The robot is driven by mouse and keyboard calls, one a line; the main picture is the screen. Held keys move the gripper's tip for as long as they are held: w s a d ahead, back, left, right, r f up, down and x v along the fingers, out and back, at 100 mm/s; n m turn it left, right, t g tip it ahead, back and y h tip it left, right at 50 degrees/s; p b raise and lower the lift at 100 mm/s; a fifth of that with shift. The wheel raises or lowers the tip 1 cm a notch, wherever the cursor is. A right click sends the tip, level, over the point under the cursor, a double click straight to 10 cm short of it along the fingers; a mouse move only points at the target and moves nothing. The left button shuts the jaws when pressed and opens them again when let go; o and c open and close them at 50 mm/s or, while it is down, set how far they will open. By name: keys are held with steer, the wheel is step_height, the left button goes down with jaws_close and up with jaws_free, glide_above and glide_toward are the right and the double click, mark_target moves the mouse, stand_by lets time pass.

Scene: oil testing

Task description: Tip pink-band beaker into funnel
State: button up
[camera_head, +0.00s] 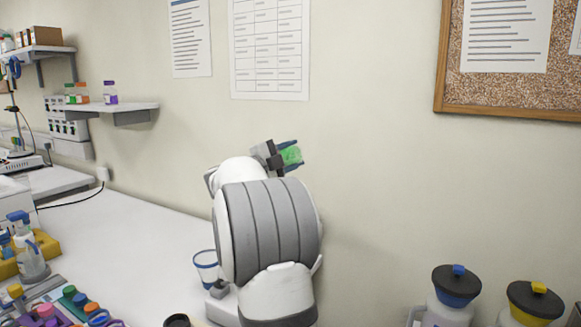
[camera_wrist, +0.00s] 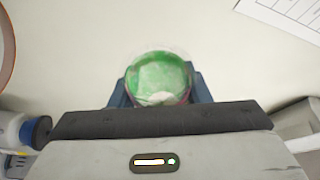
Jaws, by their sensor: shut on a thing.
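My gripper (camera_head: 294,155) is raised in front of the wall, with its blue fingers shut on a clear beaker (camera_head: 289,156) that looks green inside. In the wrist view the beaker (camera_wrist: 160,77) sits between the blue fingers, its round mouth facing the camera and green material inside. A faint pinkish tint shows low on its side, but I cannot make out a full band. A clear vessel with a blue rim (camera_head: 206,259) stands on the bench left of my arm; I cannot tell whether it is the funnel.
Two waste-type containers with a blue lid (camera_head: 456,281) and a yellow lid (camera_head: 536,299) stand at the lower right. Coloured caps (camera_head: 75,300) and a spray bottle (camera_head: 29,250) are at the lower left. In the wrist view an orange curved rim (camera_wrist: 6,50) shows at the left edge.

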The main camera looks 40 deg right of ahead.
steer(key=shift+r, duration=0.35)
steer(key=shift+m+y+b, duration=0.3)
steer(key=shift+m+b, duration=0.05)
steer(key=shift+m, duration=0.65)
steer(key=m+y, duration=0.1)
steer(key=m, duration=0.1)
steer(key=shift+r+m, duration=0.1)
steer(key=shift+m, duration=0.3)
steer(key=m, duration=0.1)
steer(key=m+y, duration=0.1)
steer(key=m, duration=0.1)
steer(key=m+y, duration=0.1)
steer(key=m, duration=0.1)
steer(key=shift+r+b, duration=0.25)
steer(key=shift+b, duration=0.05)
steer(key=shift+r+m+t+y, duration=0.1)
steer(key=shift+m+t+y, duration=0.5)
steer(key=shift+m, duration=0.4)
steer(key=shift+s+r+m+t+y, duration=0.1)
steer(key=shift+m+t+y, duration=0.4)
steer(key=shift+m, duration=0.4)
steer(key=shift+m+t+b, duration=0.4)
steer(key=shift+m+b, duration=0.05)
steer(key=shift+m, duration=0.25)
steer(key=shift+r+m+t+y+b, duration=0.1)
steer(key=shift+m+t+y+b, duration=0.45)
steer(key=shift+m, duration=0.55)
steer(key=shift+r+m+t, duration=0.1)
steer(key=shift+m+t, duration=0.2)
steer(key=shift+t, duration=0.05)
